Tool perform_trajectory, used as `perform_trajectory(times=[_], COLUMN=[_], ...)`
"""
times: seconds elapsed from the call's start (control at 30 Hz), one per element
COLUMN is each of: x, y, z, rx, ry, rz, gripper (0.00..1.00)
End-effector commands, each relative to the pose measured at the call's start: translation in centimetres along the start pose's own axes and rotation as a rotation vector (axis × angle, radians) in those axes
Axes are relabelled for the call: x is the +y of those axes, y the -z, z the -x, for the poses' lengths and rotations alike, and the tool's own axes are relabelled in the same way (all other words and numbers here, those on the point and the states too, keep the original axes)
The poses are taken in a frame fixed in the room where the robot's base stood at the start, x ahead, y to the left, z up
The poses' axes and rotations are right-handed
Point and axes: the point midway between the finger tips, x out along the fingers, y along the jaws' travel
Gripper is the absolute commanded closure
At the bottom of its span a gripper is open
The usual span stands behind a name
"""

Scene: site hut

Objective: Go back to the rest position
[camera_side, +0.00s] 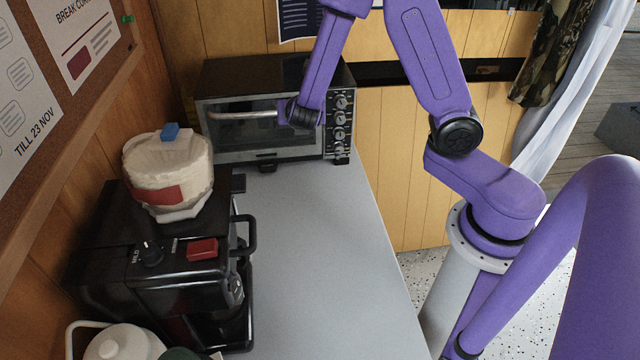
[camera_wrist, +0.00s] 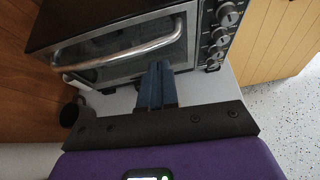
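My gripper (camera_wrist: 157,68) shows in the wrist view as two blue fingers side by side, touching and with nothing between them. It points at the front of the toaster oven (camera_wrist: 125,45), with the fingertips below the right end of the silver oven handle (camera_wrist: 120,50) and seemingly apart from it. In the side view the oven (camera_side: 275,75) stands at the back of the grey counter, with its door apparently shut. My purple arm reaches down in front of the oven's right part there, and the fingers cannot be made out.
A black coffee machine (camera_side: 150,260) with a stack of paper filters (camera_side: 170,175) on top stands at the left of the counter (camera_side: 315,260). A white lidded pot (camera_side: 115,343) is at the lower left. The counter's middle is clear. A curtain (camera_side: 565,90) hangs at the right.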

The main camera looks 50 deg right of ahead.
Motion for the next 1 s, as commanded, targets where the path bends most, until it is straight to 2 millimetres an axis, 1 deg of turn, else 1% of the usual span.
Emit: perform_trajectory(times=[0.13, 0.27, 0.47, 0.57, 0.6, 0.8, 0.9, 1.0], x=[-2.1, -4.5, -8.2, -10.1, -10.8, -14.1, -15.2, -15.9], y=[-0.1, 0.7, 3.1, 4.5, 5.2, 7.6, 8.3, 8.6], z=[2.7, 5.8, 11.2, 14.3, 15.6, 21.9, 24.2, 25.5], rx=[0.065, 0.163, 0.366, 0.486, 0.538, 0.774, 0.854, 0.9], ry=[0.054, 0.123, 0.246, 0.321, 0.353, 0.523, 0.592, 0.635], rz=[-0.193, -0.398, -0.687, -0.81, -0.854, -1.014, -1.053, -1.071], gripper=[1.0, 1.0, 1.0, 1.0, 1.0, 1.0, 1.0, 1.0])
